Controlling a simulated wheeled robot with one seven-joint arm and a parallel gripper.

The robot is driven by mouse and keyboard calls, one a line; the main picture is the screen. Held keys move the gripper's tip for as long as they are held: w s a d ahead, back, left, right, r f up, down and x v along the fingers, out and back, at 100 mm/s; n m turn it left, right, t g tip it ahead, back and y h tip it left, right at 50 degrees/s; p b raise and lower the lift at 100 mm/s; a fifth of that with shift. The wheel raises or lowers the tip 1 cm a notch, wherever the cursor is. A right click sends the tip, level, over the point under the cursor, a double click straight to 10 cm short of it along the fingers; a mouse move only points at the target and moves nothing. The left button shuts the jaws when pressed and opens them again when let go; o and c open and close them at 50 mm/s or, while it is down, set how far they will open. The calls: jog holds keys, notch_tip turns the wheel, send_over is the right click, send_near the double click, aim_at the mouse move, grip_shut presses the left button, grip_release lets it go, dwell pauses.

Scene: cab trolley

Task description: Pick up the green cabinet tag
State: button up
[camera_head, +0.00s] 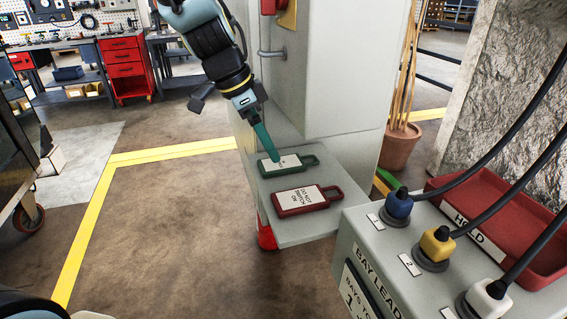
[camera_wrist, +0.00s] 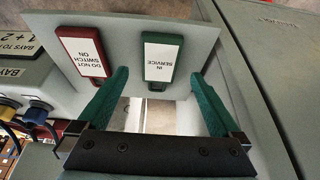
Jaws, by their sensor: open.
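The green cabinet tag (camera_head: 291,162), with a white label reading "IN SERVICE", lies flat on the grey shelf (camera_head: 259,201) of the cabinet. It also shows in the wrist view (camera_wrist: 162,52), its narrower end pointing toward my gripper. My gripper (camera_head: 274,158) has teal fingers and is open and empty. In the wrist view its fingertips (camera_wrist: 160,76) are spread to either side of the green tag's near end. In the head view a finger hides part of the tag. I cannot tell the exact height of the fingertips above the shelf.
A red tag (camera_head: 305,200) reading "DO NOT SWITCH ON" lies beside the green one, close to my left finger in the wrist view. The cabinet body (camera_head: 340,75) rises behind the shelf. A grey box with cable plugs (camera_head: 398,207) and a red "HOLD" tray (camera_head: 520,215) stand at the right.

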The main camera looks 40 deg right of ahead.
aim_at(279, 163)
jog(key=p+x, duration=0.1)
jog(key=x, duration=0.4)
jog(key=shift+f+p, duration=0.1)
jog(key=shift+p, duration=0.2)
jog(key=c, duration=1.3)
